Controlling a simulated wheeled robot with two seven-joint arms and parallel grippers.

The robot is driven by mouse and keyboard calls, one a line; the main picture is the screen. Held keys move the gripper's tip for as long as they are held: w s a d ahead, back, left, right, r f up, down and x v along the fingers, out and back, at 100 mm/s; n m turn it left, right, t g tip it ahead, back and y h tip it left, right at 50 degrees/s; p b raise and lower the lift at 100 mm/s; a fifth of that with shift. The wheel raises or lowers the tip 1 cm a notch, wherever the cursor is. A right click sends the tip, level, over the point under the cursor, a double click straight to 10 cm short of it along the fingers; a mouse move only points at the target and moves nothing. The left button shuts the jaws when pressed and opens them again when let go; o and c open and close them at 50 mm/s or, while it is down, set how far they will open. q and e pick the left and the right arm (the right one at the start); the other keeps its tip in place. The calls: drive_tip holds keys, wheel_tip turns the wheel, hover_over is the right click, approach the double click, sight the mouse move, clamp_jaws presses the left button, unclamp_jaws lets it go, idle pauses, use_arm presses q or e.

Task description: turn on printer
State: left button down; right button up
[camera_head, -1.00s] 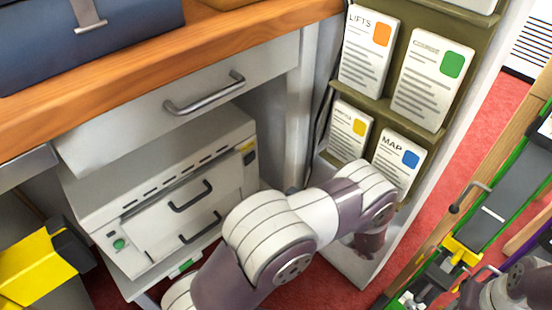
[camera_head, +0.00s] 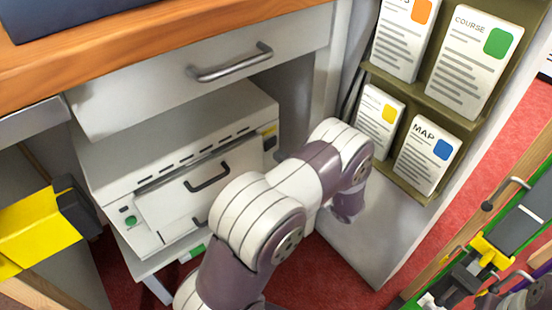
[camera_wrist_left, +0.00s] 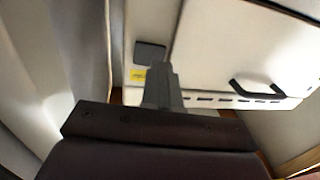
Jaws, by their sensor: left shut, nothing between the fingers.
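The printer (camera_head: 185,165) is a pale grey box with dark handles on its front, standing under the bench. A green round button (camera_head: 130,221) is at the left of its front. A dark square with a yellow label (camera_head: 269,142) is at its right end; the label also shows in the left wrist view (camera_wrist_left: 138,75). My left gripper (camera_wrist_left: 160,72) is shut and empty, with its fingertips close to the dark square (camera_wrist_left: 150,52). I cannot tell whether they touch. In the head view my left arm hides most of that hand. My right gripper is not in view.
A drawer (camera_head: 215,75) with a metal handle hangs above the printer. A leaflet rack (camera_head: 405,180) stands to the right of it. A yellow and black object (camera_head: 40,230) is at the left. A green-edged machine (camera_head: 500,240) is at the right. Red floor lies between.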

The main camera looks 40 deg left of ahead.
sight(271, 144)
use_arm(q)
drive_tip(key=a, duration=0.1)
drive_tip(key=a+b, duration=0.1)
drive_tip(key=shift+w+a+f, duration=0.1)
drive_tip(key=shift+w+a, duration=0.05)
drive_tip(key=shift+a, duration=0.15)
